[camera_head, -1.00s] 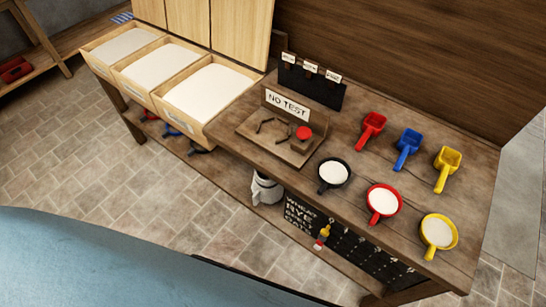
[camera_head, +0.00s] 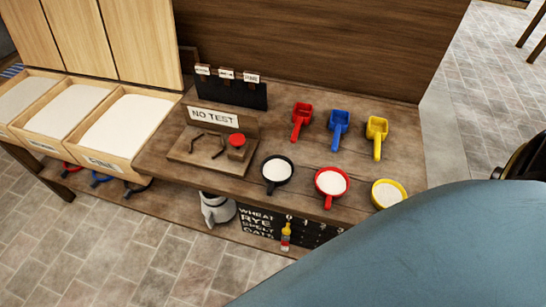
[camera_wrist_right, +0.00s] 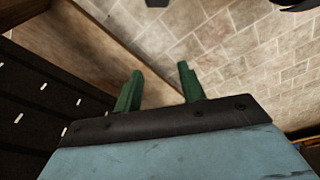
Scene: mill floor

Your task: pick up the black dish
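The black dish (camera_head: 277,170) is a round black pan with a short handle pointing toward me, holding white powder. It stands on the wooden workbench (camera_head: 228,186), left of the red dish (camera_head: 332,183) and the yellow dish (camera_head: 388,194), which also hold white powder. In the right wrist view my right gripper (camera_wrist_right: 158,83) shows two green fingers standing apart with nothing between them. It is over the tiled floor beside a dark panel, and no dish shows there. My left gripper is in neither current view.
Red (camera_head: 301,121), blue (camera_head: 339,129) and yellow (camera_head: 376,136) scoops lie behind the dishes. A wooden stand with a red button (camera_head: 237,141) and a "NO TEST" sign (camera_head: 213,117) is left of the black dish. Flour bins (camera_head: 113,128) stand further left. A jug (camera_head: 216,208) sits below.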

